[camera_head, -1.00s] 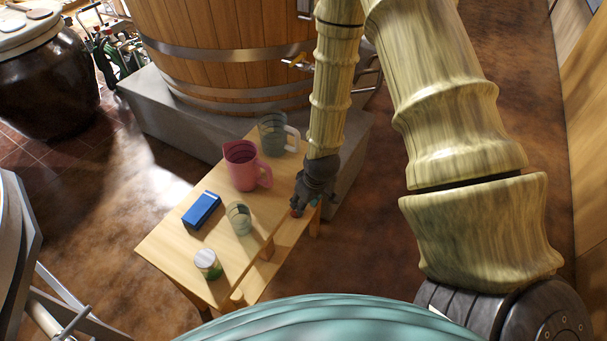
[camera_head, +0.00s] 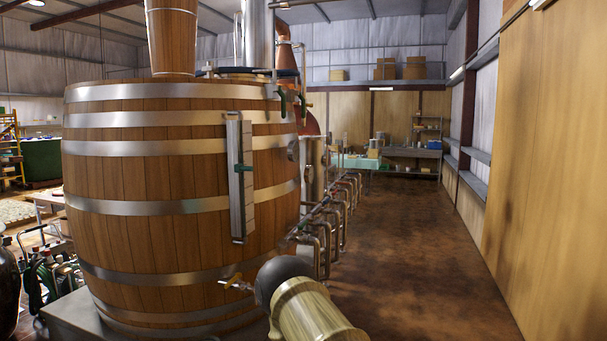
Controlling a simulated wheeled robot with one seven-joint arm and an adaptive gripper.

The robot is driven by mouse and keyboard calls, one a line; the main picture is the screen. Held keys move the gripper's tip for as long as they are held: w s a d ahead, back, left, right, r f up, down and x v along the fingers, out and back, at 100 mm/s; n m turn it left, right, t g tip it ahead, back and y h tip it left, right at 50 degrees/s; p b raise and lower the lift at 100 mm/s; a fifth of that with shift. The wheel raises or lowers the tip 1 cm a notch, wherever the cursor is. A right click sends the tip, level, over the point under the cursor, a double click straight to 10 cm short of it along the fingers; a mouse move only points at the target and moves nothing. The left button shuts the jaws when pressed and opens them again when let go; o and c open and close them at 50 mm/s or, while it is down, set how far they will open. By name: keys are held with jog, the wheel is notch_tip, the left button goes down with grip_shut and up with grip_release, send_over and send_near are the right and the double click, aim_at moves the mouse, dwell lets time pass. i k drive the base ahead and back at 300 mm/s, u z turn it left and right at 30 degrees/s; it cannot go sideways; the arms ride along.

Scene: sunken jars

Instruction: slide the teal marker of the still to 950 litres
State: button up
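The still is a large wooden vat (camera_head: 120,185) with metal hoops, filling the left half of the view. An upright, pale gauge board (camera_head: 236,205) is fixed to its front right side. A dark teal marker (camera_head: 243,168) sits on the gauge, near the middle of its height. The gauge's numbers are too small to read. Part of my arm shows at the bottom centre, in front of the vat's base. My gripper is not in view, so its state is hidden.
Several bent pipes (camera_head: 335,215) line the vat's right side. The brown floor (camera_head: 415,255) to the right is clear up to the wooden wall (camera_head: 545,170).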

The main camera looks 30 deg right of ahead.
aim_at(238, 168)
jog(key=u, duration=0.2)
jog(key=k, duration=0.2)
jog(key=z, duration=1.5)
jog(key=i, duration=0.8)
jog(key=u, duration=0.7)
jog(key=i, duration=0.75)
jog(key=u, duration=0.8)
